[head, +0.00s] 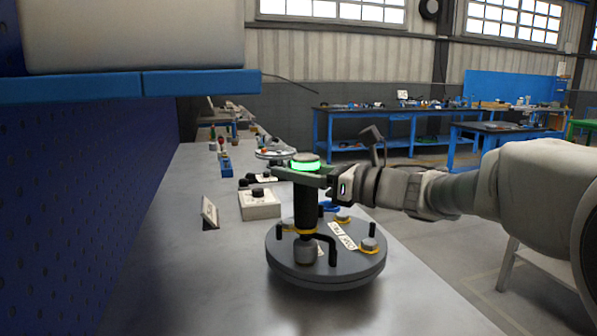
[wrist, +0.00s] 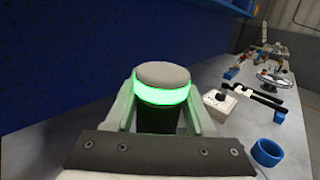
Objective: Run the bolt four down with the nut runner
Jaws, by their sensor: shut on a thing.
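The nut runner (head: 305,215) is an upright black cylinder with a grey cap and a lit green ring at its top. My gripper (head: 306,169) is shut around its upper part; the wrist view shows pale green fingers on both sides of the nut runner (wrist: 163,95). Its grey socket end (head: 305,250) stands over the near left part of the round grey flanged cover (head: 325,280), hiding whatever bolt is beneath. A bent black side arm (head: 331,246) reaches down beside it. Other bolts with yellow rings show at the right (head: 369,244) and back (head: 343,218). Bolt numbers are not readable.
A pale box with a black knob (head: 260,206) and a small tilted card (head: 209,213) stand behind the cover, to its left. A blue ring (wrist: 267,152) lies near the cover. A blue pegboard wall (head: 70,200) bounds the left. The near bench top is clear.

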